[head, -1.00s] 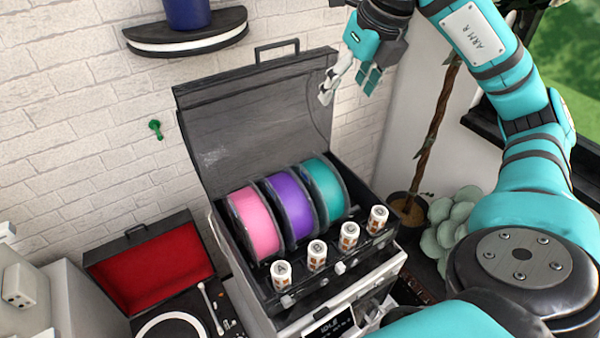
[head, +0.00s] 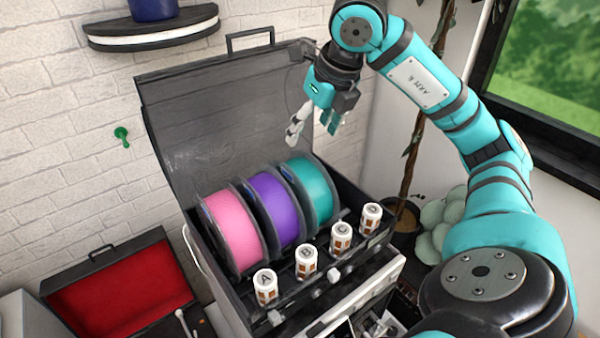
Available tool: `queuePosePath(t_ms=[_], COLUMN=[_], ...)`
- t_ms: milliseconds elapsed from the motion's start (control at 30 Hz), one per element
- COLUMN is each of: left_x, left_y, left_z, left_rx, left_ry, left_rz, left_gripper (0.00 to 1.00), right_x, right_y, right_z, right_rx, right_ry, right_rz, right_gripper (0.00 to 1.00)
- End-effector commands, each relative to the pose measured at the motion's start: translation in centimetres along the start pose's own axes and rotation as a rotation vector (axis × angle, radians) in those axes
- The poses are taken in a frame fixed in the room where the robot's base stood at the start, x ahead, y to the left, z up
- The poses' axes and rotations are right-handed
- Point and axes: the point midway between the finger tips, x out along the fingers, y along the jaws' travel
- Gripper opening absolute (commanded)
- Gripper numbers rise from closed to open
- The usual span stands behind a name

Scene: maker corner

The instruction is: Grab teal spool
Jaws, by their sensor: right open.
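The teal spool (head: 309,190) stands upright at the right end of a row of spools in an open dark box (head: 352,197). The purple spool (head: 275,208) is beside it, and the pink spool (head: 232,228) is at the left end. My right gripper (head: 312,139) is open and empty, pointing down just above the teal spool and apart from it, in front of the raised lid (head: 215,125). My left gripper is not in view.
Several white labelled canisters (head: 307,262) line the box's front edge. A red-lined case (head: 120,285) lies at lower left. A dark shelf (head: 150,30) with a blue pot (head: 153,8) is on the wall. A potted plant (head: 440,225) stands at right.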

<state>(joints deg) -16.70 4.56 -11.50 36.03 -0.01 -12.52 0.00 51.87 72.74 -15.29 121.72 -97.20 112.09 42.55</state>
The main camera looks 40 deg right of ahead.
Motion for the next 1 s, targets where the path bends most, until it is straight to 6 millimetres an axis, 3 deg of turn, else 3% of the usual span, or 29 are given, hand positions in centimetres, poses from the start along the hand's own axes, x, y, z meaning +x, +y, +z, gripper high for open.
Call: queuePosePath(t_ms=[100,300,567,833,1000], left_x=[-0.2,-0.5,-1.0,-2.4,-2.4], left_y=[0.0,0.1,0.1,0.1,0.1], left_z=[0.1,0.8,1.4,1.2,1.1], left_rx=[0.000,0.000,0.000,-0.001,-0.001], left_ry=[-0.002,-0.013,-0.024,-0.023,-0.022], left_rz=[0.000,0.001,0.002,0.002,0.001], left_gripper=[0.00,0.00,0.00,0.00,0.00], right_x=[2.6,5.6,7.2,10.7,11.5], right_y=[-0.1,-0.1,-0.2,-0.2,-0.2], right_z=[-0.1,-0.1,-0.1,-0.3,-0.3], right_rx=[0.002,0.000,0.001,0.001,0.000], right_ry=[0.008,0.004,0.005,0.004,0.000], right_rz=[-0.004,-0.003,-0.003,-0.001,-0.002], right_gripper=[0.68,0.68,0.68,0.68,0.68])
